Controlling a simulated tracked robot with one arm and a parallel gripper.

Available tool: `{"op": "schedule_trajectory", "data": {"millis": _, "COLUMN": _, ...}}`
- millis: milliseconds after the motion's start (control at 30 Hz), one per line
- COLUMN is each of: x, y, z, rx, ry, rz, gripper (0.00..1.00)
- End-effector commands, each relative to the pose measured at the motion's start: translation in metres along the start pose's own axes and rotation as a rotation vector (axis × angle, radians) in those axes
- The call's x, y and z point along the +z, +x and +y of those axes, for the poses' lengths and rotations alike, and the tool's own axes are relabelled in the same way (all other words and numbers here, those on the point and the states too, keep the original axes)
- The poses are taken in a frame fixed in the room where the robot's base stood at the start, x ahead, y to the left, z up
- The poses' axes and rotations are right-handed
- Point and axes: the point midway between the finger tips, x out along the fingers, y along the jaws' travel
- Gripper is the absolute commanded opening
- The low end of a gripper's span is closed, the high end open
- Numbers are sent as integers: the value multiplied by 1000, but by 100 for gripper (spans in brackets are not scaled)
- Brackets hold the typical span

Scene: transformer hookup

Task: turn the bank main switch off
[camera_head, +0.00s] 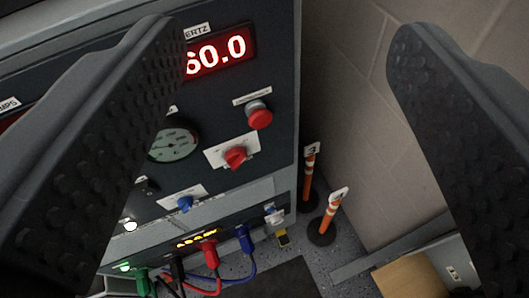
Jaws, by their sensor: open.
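My gripper (285,38) is open, its two dark textured fingers framing the picture at left and right, with nothing between them. Beyond them is a dark control panel. It bears a red rotary knob (236,157) on a white plate at centre and a blue knob (185,203) on a white plate lower left. I cannot read the plates, so which knob is the bank main switch is unclear. A red push button (260,117) sits above right of the red knob. The gripper appears apart from all of these. The left finger hides part of the panel.
A red display (219,53) reads 60.0, with a round gauge (174,143) below it. Green, black, red and blue plugs (243,238) with cables are at the panel's bottom. Two orange posts (325,222) stand on the floor by a block wall (350,110). A cardboard-coloured box (410,277) is lower right.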

Motion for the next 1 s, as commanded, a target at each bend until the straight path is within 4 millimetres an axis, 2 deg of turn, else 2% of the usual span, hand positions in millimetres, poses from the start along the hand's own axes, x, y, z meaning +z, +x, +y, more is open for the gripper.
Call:
{"op": "schedule_trajectory", "data": {"millis": 33, "x": 47, "y": 29, "z": 17, "rx": 7, "ry": 26, "rz": -11, "gripper": 60}}
{"op": "schedule_trajectory", "data": {"millis": 167, "x": 128, "y": 76, "z": 39, "rx": -31, "ry": 107, "rz": 6, "gripper": 60}}
{"op": "schedule_trajectory", "data": {"millis": 200, "x": 154, "y": 88, "z": 43, "rx": -54, "ry": 138, "rz": 8, "gripper": 60}}
{"op": "schedule_trajectory", "data": {"millis": 300, "x": 217, "y": 108, "z": 42, "rx": -135, "ry": 232, "rz": 12, "gripper": 60}}
{"op": "schedule_trajectory", "data": {"millis": 400, "x": 273, "y": 118, "z": 32, "rx": -231, "ry": 345, "rz": 8, "gripper": 60}}
{"op": "schedule_trajectory", "data": {"millis": 500, "x": 314, "y": 118, "z": 19, "rx": -322, "ry": 461, "rz": 3, "gripper": 60}}
{"op": "schedule_trajectory", "data": {"millis": 600, "x": 338, "y": 114, "z": 6, "rx": -395, "ry": 554, "rz": 2, "gripper": 60}}
{"op": "schedule_trajectory", "data": {"millis": 700, "x": 349, "y": 110, "z": -2, "rx": -441, "ry": 614, "rz": 3, "gripper": 60}}
{"op": "schedule_trajectory", "data": {"millis": 1000, "x": 348, "y": 111, "z": -7, "rx": -464, "ry": 646, "rz": 1, "gripper": 60}}
